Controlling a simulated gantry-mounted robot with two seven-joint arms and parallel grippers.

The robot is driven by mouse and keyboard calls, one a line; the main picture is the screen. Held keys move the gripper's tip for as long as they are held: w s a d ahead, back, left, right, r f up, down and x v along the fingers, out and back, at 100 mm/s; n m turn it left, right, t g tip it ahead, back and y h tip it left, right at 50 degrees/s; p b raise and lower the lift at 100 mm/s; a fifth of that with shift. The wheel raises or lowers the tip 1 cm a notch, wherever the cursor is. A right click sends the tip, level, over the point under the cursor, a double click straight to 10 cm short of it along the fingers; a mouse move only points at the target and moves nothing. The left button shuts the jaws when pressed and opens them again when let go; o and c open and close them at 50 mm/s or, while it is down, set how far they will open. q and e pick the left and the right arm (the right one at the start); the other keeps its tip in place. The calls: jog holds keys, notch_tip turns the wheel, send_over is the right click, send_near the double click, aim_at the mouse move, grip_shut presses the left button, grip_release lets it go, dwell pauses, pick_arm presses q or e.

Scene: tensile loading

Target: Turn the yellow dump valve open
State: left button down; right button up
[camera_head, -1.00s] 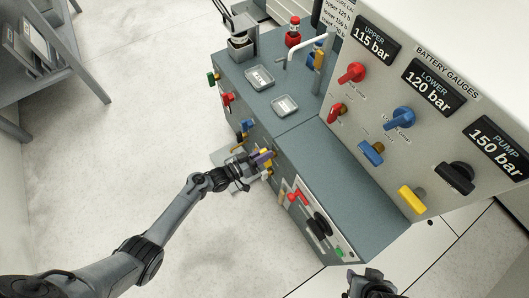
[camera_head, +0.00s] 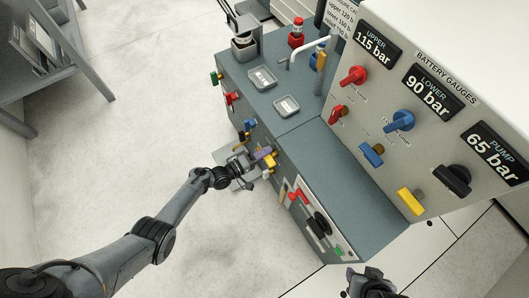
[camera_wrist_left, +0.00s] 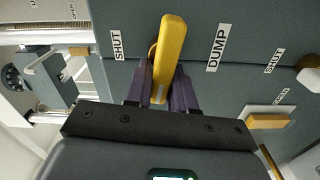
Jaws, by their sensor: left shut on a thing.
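The yellow dump valve handle (camera_wrist_left: 172,50) stands between the SHUT label (camera_wrist_left: 117,42) and the DUMP label (camera_wrist_left: 218,48) in the left wrist view, slightly tilted. My left gripper (camera_wrist_left: 162,90) is shut on it, with a dark purple finger on each side. In the head view the left gripper (camera_head: 262,158) is at the front of the grey-green cabinet, and the handle is partly hidden. My right gripper (camera_head: 370,284) is at the bottom edge, away from the valve; its jaws are unclear.
The gauge panel reads upper 115 bar (camera_head: 374,47), lower 90 bar (camera_head: 433,92) and pump 65 bar (camera_head: 492,152). It carries red, blue, black and yellow handles. Red, green and blue handles line the cabinet front (camera_head: 215,77). The floor (camera_head: 110,150) at left is clear.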

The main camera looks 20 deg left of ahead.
pick_arm(q)
jog(key=shift+f+n, duration=0.15)
jog(key=shift+n, duration=0.65)
jog(key=c, duration=1)
grip_release()
jog(key=shift+c, duration=0.2)
jog(key=p+v, duration=0.3)
jog(key=v, duration=0.8)
